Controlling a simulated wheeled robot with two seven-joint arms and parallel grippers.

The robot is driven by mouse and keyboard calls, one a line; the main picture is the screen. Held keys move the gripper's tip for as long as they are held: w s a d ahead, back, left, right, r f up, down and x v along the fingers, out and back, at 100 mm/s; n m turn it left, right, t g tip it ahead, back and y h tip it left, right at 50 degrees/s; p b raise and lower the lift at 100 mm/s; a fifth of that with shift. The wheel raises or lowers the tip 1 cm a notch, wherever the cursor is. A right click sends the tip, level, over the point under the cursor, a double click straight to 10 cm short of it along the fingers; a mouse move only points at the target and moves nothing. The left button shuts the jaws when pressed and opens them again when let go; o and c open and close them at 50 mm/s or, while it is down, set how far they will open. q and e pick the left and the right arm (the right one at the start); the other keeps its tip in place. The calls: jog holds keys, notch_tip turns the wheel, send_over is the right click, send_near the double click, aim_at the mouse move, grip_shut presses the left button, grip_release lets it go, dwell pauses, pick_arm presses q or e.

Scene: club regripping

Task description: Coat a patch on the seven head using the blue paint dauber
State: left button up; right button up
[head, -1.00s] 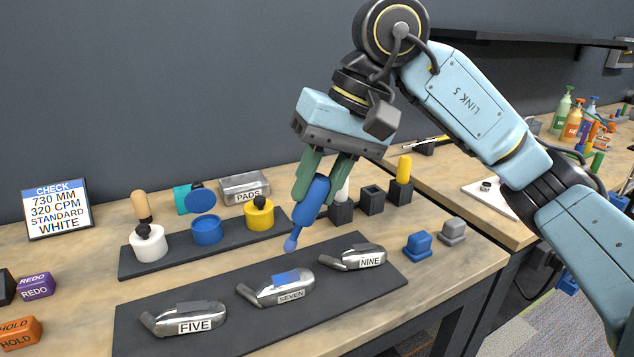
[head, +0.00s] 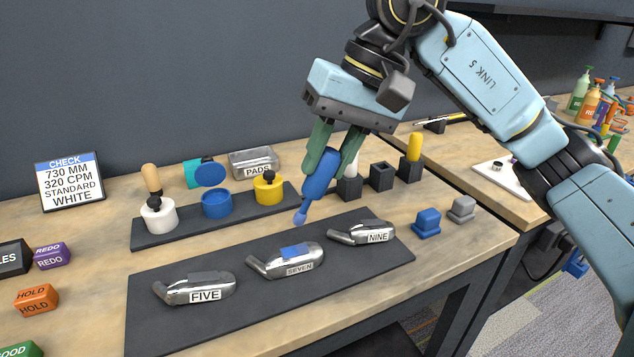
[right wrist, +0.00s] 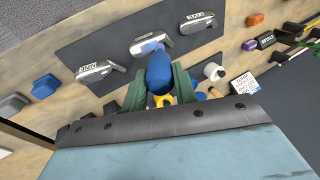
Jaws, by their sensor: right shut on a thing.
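The seven head (head: 284,264) is a silver club head labelled SEVEN on the dark mat, between the FIVE and NINE heads. A blue patch (head: 297,250) shows on its top. My right gripper (head: 329,170) is shut on the blue paint dauber (head: 321,176) and holds it tilted, with its light blue tip just behind and above the seven head. In the head view the tip looks apart from the head. In the right wrist view the dauber (right wrist: 160,75) covers part of the seven head (right wrist: 145,45). My left gripper is not in view.
The FIVE head (head: 195,289) and NINE head (head: 362,233) flank the seven head. Behind are an open blue pot (head: 216,204), a white pot (head: 158,216), a yellow pot (head: 268,188) and dark holders (head: 382,177). Blue (head: 426,223) and grey (head: 461,209) blocks sit right of the mat.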

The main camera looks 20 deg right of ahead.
notch_tip(320, 180, down, 6)
jog(key=w+b, duration=0.2)
jog(key=b, duration=0.2)
jog(key=shift+a+b, duration=0.25)
jog(key=shift+b, duration=0.1)
jog(key=shift+d+f+b, duration=0.15)
jog(key=shift+f+b, duration=0.4)
jog(key=shift+f, duration=0.2)
dwell(0.4)
jog(key=shift+w+d+f+b, duration=0.15)
jog(key=shift+d+b, duration=0.15)
jog(key=shift+d, duration=0.65)
jog(key=shift+w+d+f+b, duration=0.1)
jog(key=shift+d+b, duration=0.15)
jog(key=shift+d, duration=0.65)
jog(key=a, duration=0.4)
jog(key=shift+a+r+p, duration=0.1)
jog(key=shift+r+p, duration=0.1)
jog(key=shift+p, duration=0.15)
